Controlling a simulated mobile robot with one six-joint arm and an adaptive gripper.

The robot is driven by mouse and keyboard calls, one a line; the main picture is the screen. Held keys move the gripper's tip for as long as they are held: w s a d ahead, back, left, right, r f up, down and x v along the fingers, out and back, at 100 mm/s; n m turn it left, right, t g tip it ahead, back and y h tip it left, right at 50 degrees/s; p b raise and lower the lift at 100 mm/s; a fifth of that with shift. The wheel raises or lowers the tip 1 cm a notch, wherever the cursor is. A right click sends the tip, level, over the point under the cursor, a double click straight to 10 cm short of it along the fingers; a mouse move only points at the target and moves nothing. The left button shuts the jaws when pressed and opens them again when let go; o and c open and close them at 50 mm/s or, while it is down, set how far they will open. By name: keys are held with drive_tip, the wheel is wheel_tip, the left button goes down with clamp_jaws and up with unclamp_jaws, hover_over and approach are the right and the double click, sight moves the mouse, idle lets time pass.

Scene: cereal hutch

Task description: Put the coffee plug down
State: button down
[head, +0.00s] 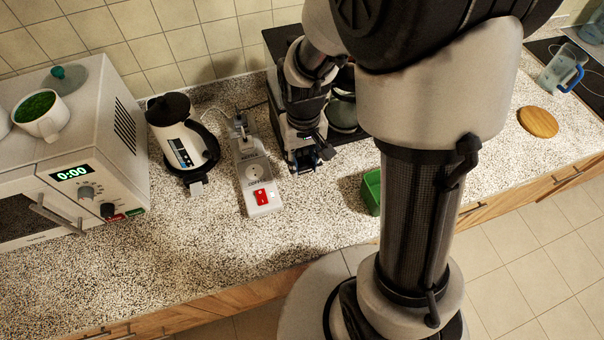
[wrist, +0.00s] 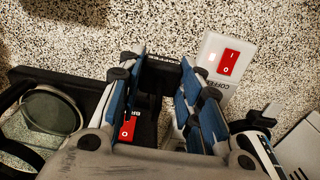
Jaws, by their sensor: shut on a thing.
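My gripper (head: 303,158) is over the counter just right of the power strip (head: 262,208), in front of the black coffee machine (head: 350,150). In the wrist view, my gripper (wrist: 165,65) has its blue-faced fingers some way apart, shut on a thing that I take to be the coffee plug. A plug with a cord (head: 240,125) sits in the strip's back socket.
A white kettle (head: 183,145) stands left of the strip, and a microwave (head: 110,150) with a cup on top is at the far left. A green container (head: 371,191) is right of my gripper. The counter's front left is clear.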

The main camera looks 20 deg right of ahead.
drive_tip(key=b, duration=0.2)
approach(303, 188)
wheel_tip(303, 188, down, 5)
drive_tip(key=shift+f, duration=0.2)
drive_tip(key=shift+f+b, duration=0.6)
drive_tip(key=c, duration=1.1)
unclamp_jaws()
drive_tip(key=shift+r, duration=0.15)
